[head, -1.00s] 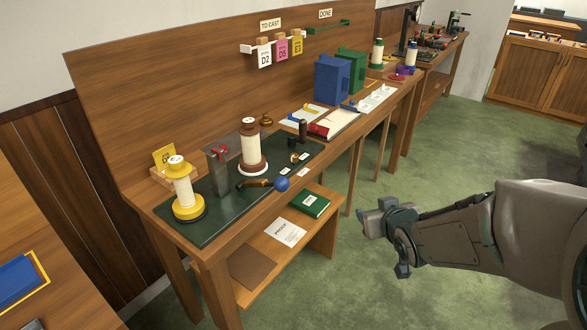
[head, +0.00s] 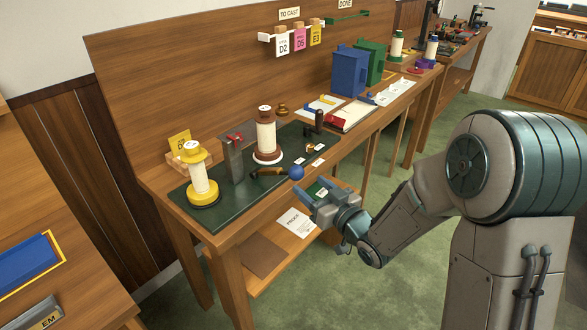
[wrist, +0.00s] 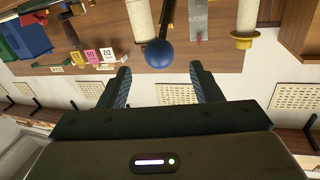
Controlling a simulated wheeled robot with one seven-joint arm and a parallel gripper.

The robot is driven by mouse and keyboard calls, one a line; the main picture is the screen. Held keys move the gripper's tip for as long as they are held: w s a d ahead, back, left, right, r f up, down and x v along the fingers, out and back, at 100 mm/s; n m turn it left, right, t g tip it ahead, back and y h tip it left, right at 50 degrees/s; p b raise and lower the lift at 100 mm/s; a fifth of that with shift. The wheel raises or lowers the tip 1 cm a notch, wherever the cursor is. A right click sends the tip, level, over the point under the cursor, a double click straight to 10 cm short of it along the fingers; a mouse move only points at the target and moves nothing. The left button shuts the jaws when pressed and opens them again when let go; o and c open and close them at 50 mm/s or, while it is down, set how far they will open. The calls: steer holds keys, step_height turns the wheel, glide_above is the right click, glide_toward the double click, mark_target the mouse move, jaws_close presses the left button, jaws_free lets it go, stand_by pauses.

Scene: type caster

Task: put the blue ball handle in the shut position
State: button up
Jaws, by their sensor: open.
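The blue ball handle (head: 296,173) sits at the front edge of the dark green mat, at the end of a dark lever (head: 268,171) that runs left from it. In the wrist view the blue ball (wrist: 159,54) lies just beyond and between my open fingers, touching neither. My gripper (head: 305,199) is open and empty, a little in front of and below the ball in the head view. A grey upright block (head: 233,158) with a red piece on top stands left of the lever. Whether the lever is at its shut position I cannot tell.
A yellow-capped spool (head: 203,182) and a brown-capped spool (head: 266,138) stand on the mat (head: 222,215). A dark peg (head: 319,121) stands at right. Blue and green boxes (head: 349,72) are farther along the bench. The lower shelf holds papers (head: 297,222).

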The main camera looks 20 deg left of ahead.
mark_target(292, 170)
steer(key=p+x, duration=0.1)
steer(key=x, duration=0.8)
steer(key=shift+d, duration=0.1)
jaws_close()
steer(key=shift+p, duration=0.3)
